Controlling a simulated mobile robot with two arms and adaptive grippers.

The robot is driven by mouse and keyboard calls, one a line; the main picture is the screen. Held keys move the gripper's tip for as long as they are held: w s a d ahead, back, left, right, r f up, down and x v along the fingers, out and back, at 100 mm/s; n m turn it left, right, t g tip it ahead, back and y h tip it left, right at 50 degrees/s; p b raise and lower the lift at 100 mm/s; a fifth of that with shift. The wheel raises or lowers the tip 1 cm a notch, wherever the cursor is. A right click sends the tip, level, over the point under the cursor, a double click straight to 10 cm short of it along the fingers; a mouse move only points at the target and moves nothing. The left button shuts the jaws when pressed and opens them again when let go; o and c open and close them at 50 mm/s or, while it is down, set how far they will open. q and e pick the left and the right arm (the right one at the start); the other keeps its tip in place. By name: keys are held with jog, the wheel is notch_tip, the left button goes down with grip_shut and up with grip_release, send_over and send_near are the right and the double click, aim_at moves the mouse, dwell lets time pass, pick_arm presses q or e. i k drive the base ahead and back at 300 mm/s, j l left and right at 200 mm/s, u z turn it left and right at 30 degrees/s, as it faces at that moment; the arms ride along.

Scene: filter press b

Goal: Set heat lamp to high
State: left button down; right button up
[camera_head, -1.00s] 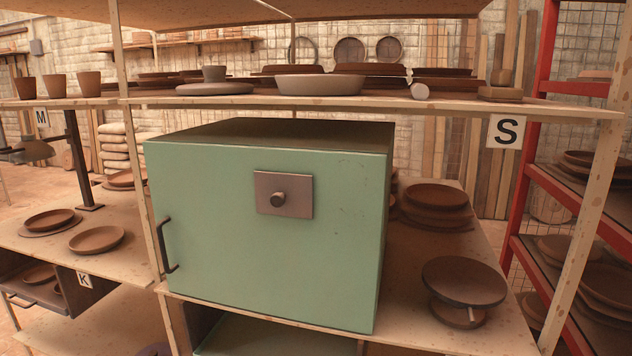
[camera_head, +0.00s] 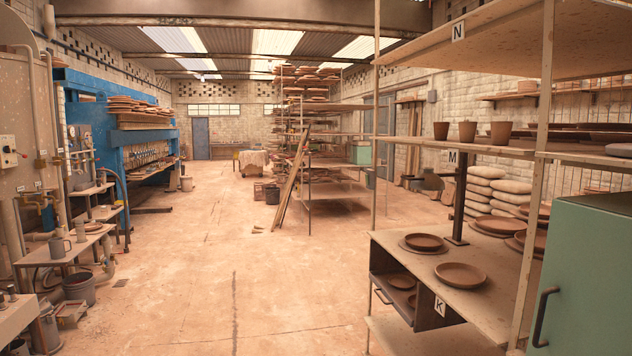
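I cannot pick out a heat lamp or its control for certain. A dark upright post (camera_head: 460,190) stands on the right-hand shelf, under the sign M. A dark brownish hooded shape (camera_head: 431,181) shows left of the post; I cannot tell whether it is a lamp or joined to the post. No lamp setting can be read. Neither of my grippers is in view.
A green cabinet (camera_head: 595,275) with a dark handle is cut off at the right edge. Brown plates (camera_head: 461,275) lie on the right-hand shelf. A blue machine (camera_head: 95,120) and a small side table (camera_head: 65,248) stand left. The middle floor is clear.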

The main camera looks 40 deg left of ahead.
aim_at(428, 180)
jog(key=u, duration=0.85)
jog(key=i+j+z, duration=0.15)
jog(key=i+z, duration=0.25)
jog(key=i+j+z, duration=0.15)
jog(key=z, duration=0.25)
